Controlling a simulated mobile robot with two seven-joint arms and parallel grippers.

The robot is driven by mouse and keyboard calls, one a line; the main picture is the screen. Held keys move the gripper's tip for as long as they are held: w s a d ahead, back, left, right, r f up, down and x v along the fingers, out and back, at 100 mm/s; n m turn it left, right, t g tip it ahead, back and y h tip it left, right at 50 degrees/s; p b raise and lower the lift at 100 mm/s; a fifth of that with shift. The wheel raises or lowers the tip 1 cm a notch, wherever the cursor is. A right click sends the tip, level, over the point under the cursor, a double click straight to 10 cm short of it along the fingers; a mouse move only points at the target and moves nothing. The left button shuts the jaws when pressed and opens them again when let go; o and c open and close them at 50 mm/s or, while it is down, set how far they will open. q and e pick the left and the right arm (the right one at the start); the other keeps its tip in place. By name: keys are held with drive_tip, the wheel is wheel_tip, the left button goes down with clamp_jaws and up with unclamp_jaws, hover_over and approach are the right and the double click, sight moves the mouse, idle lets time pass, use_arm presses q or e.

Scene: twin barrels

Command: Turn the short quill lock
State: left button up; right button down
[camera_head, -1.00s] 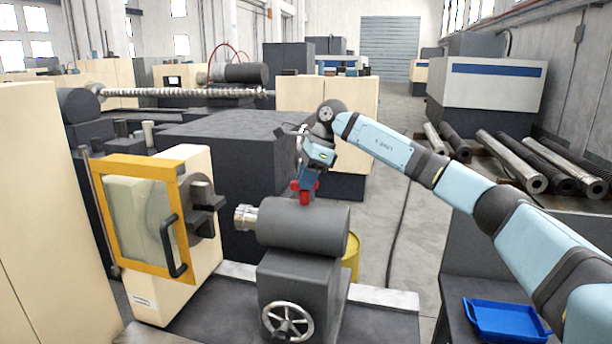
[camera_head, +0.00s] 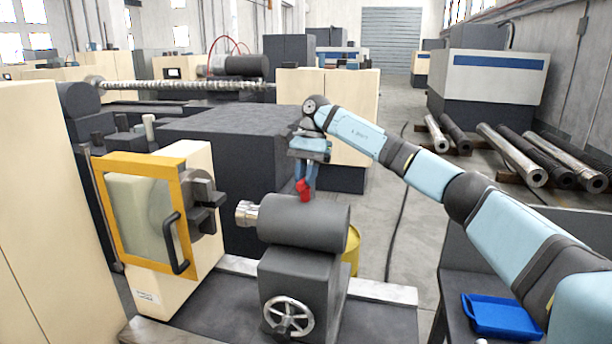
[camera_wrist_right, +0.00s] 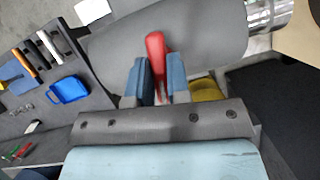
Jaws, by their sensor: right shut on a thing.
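The short quill lock is a small red lever (camera_head: 304,190) on top of the grey cylindrical tailstock (camera_head: 318,222). In the right wrist view the red lever (camera_wrist_right: 156,55) stands between the two blue fingers, its end reaching past them over the grey cylinder (camera_wrist_right: 205,38). My right gripper (camera_head: 306,178) comes down on the lever from above and is shut on it. The right gripper also shows in the right wrist view (camera_wrist_right: 157,82). The lower part of the lever is partly hidden by the fingers. My left gripper is not in view.
A handwheel (camera_head: 288,316) is on the tailstock's front. A yellow-framed door (camera_head: 140,215) and a chuck (camera_head: 203,203) stand to the left. A blue tray (camera_head: 503,316) lies at lower right. A yellow barrel (camera_head: 351,250) is behind the tailstock.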

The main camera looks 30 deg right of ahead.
drive_tip(key=shift+n+g, duration=0.4)
drive_tip(key=shift+n, duration=0.7)
drive_tip(key=shift+h, duration=0.3)
drive_tip(key=c, duration=1.1)
unclamp_jaws()
drive_tip(key=p+v, duration=0.3)
drive_tip(key=v, duration=1.1)
